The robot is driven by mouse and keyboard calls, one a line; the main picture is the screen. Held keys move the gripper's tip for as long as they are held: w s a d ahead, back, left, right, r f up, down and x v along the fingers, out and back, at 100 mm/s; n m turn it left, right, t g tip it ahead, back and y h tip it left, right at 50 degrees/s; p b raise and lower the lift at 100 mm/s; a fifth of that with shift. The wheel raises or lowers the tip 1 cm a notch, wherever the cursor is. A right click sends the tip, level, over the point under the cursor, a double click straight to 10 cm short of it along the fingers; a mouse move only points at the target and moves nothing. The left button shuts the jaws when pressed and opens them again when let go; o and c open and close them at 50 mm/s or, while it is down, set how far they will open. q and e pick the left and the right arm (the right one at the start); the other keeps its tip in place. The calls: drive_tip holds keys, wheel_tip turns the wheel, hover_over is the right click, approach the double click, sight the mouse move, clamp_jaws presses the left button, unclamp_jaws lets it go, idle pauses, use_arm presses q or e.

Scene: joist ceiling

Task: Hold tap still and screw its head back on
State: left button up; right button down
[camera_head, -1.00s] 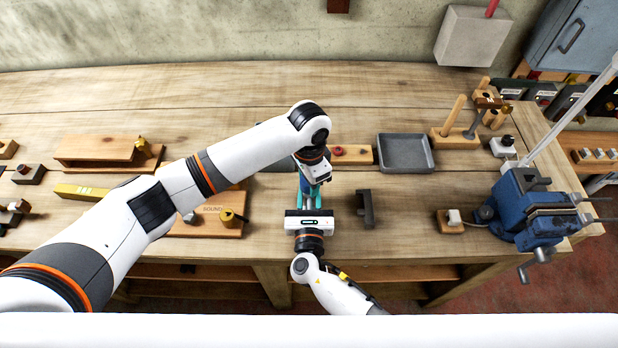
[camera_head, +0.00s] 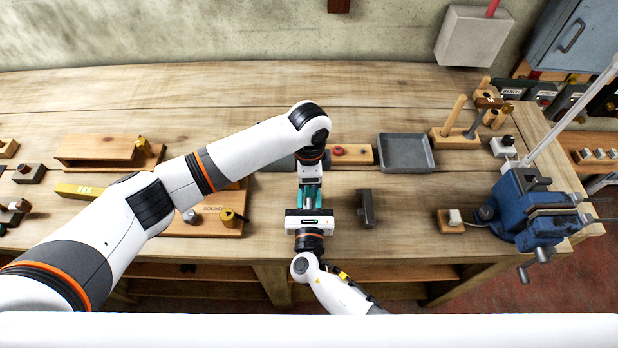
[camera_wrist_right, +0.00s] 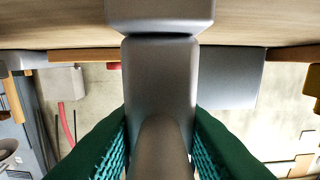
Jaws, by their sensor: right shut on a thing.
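In the right wrist view, a smooth grey metal body (camera_wrist_right: 160,85), which looks like the tap, stands between the green fingers of my right gripper (camera_wrist_right: 160,150). The fingers press on it from both sides. A wider grey block (camera_wrist_right: 160,12) shows above it across a dark seam; I cannot tell if this is part of the tap. In the head view, my right gripper (camera_head: 309,207) comes up from the front edge of the bench. My left gripper (camera_head: 311,188) faces it from behind, with teal fingers close to it. The arms mostly hide the tap there, and the left finger gap is unclear.
A wooden board marked SOUND (camera_head: 200,228) with a brass fitting (camera_head: 230,217) lies left of the grippers. A dark bracket (camera_head: 366,208) stands close on the right. Behind are a grey tray (camera_head: 405,153) and peg stand (camera_head: 455,140). A blue vice (camera_head: 535,210) is at the right edge.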

use_arm(q)
drive_tip(key=shift+r+m, duration=0.15)
drive_tip(key=shift+m, duration=0.45)
use_arm(e)
drive_tip(key=shift+s+d+f, duration=0.1)
drive_tip(key=shift+f, duration=0.1)
use_arm(q)
drive_tip(key=o, duration=1.2)
drive_tip(key=shift+c, duration=0.2)
drive_tip(key=n, duration=0.4)
drive_tip(key=shift+s, duration=0.1)
drive_tip(key=n, duration=0.5)
drive_tip(key=shift+n, duration=0.3)
drive_tip(key=n, duration=0.5)
drive_tip(key=shift+n, duration=0.3)
use_arm(e)
drive_tip(key=shift+r, duration=0.1)
use_arm(q)
drive_tip(key=n, duration=0.4)
drive_tip(key=shift+c, duration=0.6)
